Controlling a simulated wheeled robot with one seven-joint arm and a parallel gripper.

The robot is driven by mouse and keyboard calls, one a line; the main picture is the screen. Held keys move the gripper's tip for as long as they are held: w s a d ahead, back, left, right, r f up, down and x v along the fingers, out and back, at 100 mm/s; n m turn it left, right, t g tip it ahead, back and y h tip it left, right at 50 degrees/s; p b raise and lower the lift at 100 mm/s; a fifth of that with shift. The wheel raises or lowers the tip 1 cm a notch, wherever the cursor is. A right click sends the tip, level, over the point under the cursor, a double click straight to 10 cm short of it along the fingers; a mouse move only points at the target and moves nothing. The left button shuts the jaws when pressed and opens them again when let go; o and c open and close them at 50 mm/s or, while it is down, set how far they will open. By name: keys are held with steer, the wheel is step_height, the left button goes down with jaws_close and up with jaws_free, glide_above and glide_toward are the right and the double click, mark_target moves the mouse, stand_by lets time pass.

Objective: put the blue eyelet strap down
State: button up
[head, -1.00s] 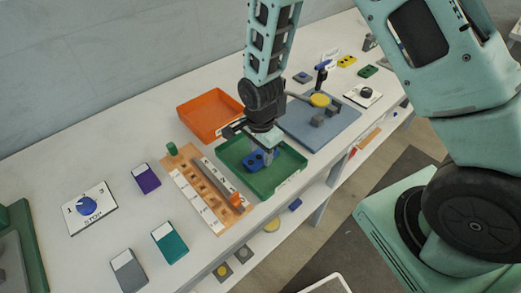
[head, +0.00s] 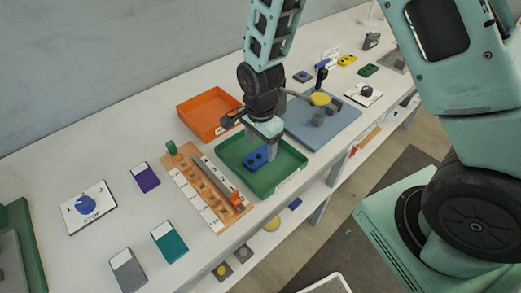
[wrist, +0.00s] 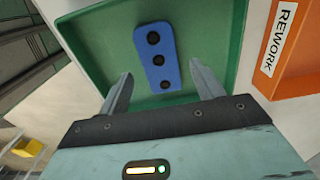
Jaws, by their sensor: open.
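The blue eyelet strap (head: 256,158) lies flat in the green tray (head: 288,176). In the wrist view the blue strap (wrist: 156,57) shows several dark holes in a row, and the green tray floor (wrist: 205,32) lies around it. My gripper (head: 262,147) is over the tray, close to the strap. The strap lies ahead of the fingertips in that view, apart from both.
An orange tray (head: 194,121) stands behind the green tray, marked REWORK in the wrist view (wrist: 288,78). A wooden rack (head: 178,180) stands left of it. A blue-grey board (head: 342,137) with a lever press is to the right.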

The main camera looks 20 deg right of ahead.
mark_target(260, 155)
step_height(260, 155, up, 9)
steer(key=s+a+r+n, duration=0.3)
steer(key=s+r+n, duration=0.1)
steer(key=s+n, duration=0.6)
steer(key=s+a+r+n, duration=0.3)
steer(key=s+r+n, duration=0.1)
steer(key=s+n, duration=0.6)
steer(key=shift+s+r+n+y+b, duration=0.25)
steer(key=shift+s+n+y+b, duration=0.15)
steer(key=shift+n, duration=0.7)
steer(key=shift+w, duration=0.1)
